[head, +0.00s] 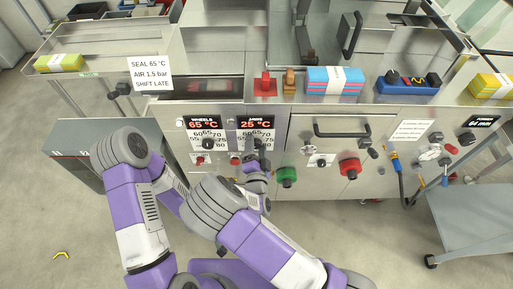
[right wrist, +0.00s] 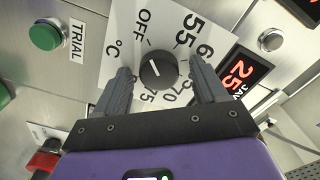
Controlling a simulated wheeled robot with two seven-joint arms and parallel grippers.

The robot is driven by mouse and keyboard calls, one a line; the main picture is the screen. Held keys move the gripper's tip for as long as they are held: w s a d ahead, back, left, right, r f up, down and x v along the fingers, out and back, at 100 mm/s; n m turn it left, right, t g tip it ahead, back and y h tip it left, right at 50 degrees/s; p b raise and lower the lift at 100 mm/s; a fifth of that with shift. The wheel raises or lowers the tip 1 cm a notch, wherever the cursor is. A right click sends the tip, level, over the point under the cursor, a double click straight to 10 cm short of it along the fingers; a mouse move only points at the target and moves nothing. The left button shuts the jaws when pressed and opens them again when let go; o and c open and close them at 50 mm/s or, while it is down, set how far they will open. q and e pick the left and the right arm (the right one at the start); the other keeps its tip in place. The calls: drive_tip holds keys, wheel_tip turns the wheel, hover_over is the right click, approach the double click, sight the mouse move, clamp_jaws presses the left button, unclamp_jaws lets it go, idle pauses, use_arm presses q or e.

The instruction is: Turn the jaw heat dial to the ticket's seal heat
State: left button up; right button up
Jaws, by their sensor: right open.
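The ticket (head: 150,75) reads SEAL 65 °C, AIR 1.5 bar, SHIFT LATE. The jaws display (head: 257,124) reads 25 °C; part of it shows in the right wrist view (right wrist: 238,74). The black jaw heat dial (right wrist: 158,70) sits on a white scale plate with OFF and numbers around it. Its white pointer mark leans toward the OFF side. My right gripper (right wrist: 160,78) is open, with one finger on each side of the dial and visible gaps between. In the head view my right gripper (head: 259,160) partly covers the dial. My left gripper is not seen.
The wheels display (head: 203,124) reads 65 °C above its own dial (head: 207,143). A green button (head: 286,176) and a red knob (head: 349,167) are to the right of the jaws dial. A green TRIAL button (right wrist: 45,36) is near in the right wrist view.

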drive_tip(key=shift+c, duration=0.3)
drive_tip(key=c, duration=1)
